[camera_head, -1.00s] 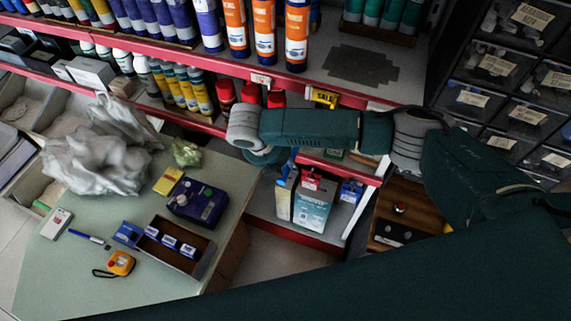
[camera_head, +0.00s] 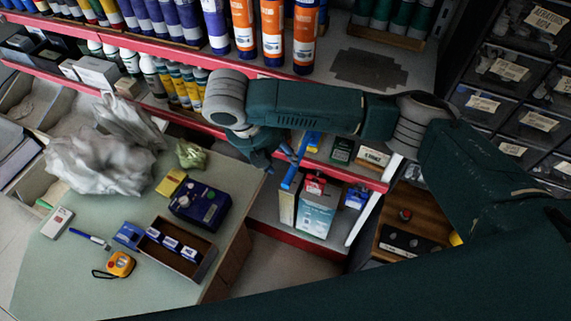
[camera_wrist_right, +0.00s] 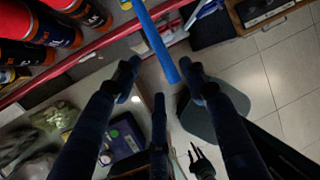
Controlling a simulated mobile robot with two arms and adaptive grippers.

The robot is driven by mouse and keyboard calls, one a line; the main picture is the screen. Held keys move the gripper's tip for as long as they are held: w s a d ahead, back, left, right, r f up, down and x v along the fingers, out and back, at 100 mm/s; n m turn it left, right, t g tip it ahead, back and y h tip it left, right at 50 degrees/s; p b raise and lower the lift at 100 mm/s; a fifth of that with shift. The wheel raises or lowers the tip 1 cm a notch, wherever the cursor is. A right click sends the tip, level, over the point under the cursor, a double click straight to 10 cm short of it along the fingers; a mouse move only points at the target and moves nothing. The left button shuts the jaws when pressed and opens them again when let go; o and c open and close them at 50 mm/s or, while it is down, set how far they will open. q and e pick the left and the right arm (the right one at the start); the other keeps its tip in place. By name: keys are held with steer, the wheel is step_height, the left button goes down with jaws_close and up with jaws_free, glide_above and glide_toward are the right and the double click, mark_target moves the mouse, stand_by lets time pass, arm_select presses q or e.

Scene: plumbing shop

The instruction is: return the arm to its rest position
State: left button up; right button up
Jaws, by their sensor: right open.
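My right arm (camera_head: 310,108) comes in from the right in the head view and stretches across in front of the red-edged shelves. Its wrist bends down at the left end. My right gripper (camera_head: 281,163) hangs below the wrist, beyond the table's right edge and partly hidden by the arm.
The pale green table (camera_head: 75,265) holds a crumpled grey bag (camera_head: 100,165), a dark blue device (camera_head: 198,205), an open brown box (camera_head: 205,265) and a yellow tape measure (camera_head: 120,264). Orange-and-blue tubes (camera_head: 272,30) stand above the arm. Boxes (camera_head: 318,212) stand on the low shelf.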

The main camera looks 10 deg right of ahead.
steer(key=shift+v, duration=1.2)
